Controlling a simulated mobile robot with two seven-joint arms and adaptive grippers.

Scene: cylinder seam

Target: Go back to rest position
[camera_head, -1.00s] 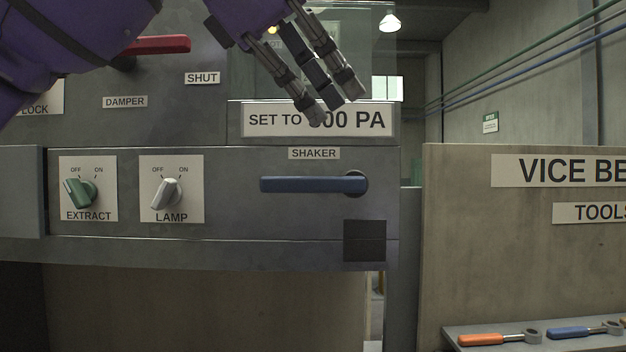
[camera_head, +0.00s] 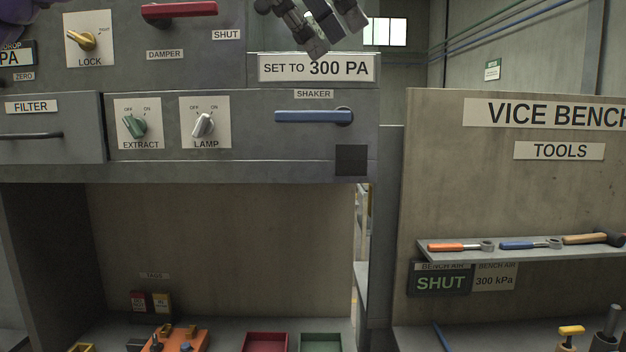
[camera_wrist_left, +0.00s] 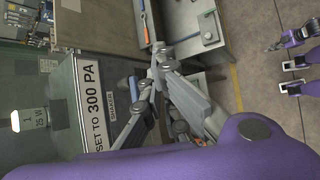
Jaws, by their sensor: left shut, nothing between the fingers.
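My left gripper (camera_head: 334,36) is at the top edge of the head view, just above the "SET TO 300 PA" sign (camera_head: 317,68). It is shut and empty. In the left wrist view its fingers (camera_wrist_left: 160,72) show in front of the cabinet, and the same sign (camera_wrist_left: 92,105) stands to their left. My right gripper (camera_wrist_left: 277,67) shows at the right of the left wrist view, over the floor, its fingers spread apart and nothing seen in them. It is not in the head view.
The cabinet carries a red damper handle (camera_head: 180,10), a blue shaker handle (camera_head: 312,116), and extract (camera_head: 136,124) and lamp (camera_head: 204,124) knobs. Below stand a red tray (camera_head: 266,341) and a green tray (camera_head: 321,341). A tool shelf (camera_head: 520,252) juts out at right.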

